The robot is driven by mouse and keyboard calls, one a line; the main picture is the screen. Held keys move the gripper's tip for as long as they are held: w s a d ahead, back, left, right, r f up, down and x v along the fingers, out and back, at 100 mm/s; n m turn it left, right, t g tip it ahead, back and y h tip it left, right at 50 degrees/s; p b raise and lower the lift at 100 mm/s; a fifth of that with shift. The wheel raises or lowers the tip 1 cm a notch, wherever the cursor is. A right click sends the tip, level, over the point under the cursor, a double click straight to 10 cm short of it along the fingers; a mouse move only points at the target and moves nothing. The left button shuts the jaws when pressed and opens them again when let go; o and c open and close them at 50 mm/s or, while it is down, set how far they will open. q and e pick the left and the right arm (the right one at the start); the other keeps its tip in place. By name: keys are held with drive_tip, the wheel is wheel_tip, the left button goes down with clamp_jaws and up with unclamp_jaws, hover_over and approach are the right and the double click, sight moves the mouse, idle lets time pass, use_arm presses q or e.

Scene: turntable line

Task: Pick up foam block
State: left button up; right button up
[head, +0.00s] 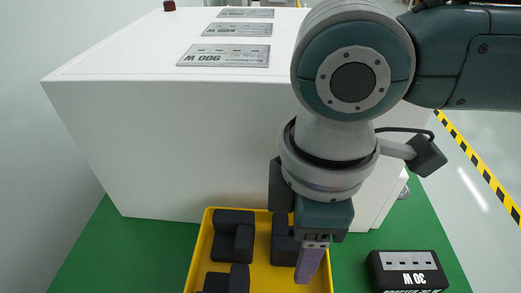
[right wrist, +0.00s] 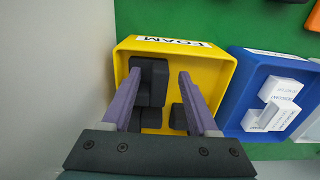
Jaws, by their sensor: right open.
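Dark foam blocks lie in a yellow bin (head: 262,273) low in the head view. One foam block (head: 233,236) is at its back left, another (head: 228,279) is in front of that, and a third (head: 283,243) is partly hidden by my right gripper (head: 311,264). The right wrist view shows the yellow bin (right wrist: 222,72) labelled FOAM. There my right gripper (right wrist: 160,80) is open, its two purple fingers apart over the bin. A foam block (right wrist: 152,82) shows between them, nearer the left finger; I cannot tell whether they touch. My left gripper is out of view.
A blue bin (right wrist: 240,92) with small white boxes (right wrist: 280,105) stands to the right of the yellow bin. A black 30 W adapter (head: 405,266) lies on the green surface (head: 85,265). A large white cabinet (head: 190,140) with labelled plates stands behind. A pale wall is at left.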

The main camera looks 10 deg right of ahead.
clamp_jaws()
idle(0.3)
drive_tip(key=shift+r, duration=0.2)
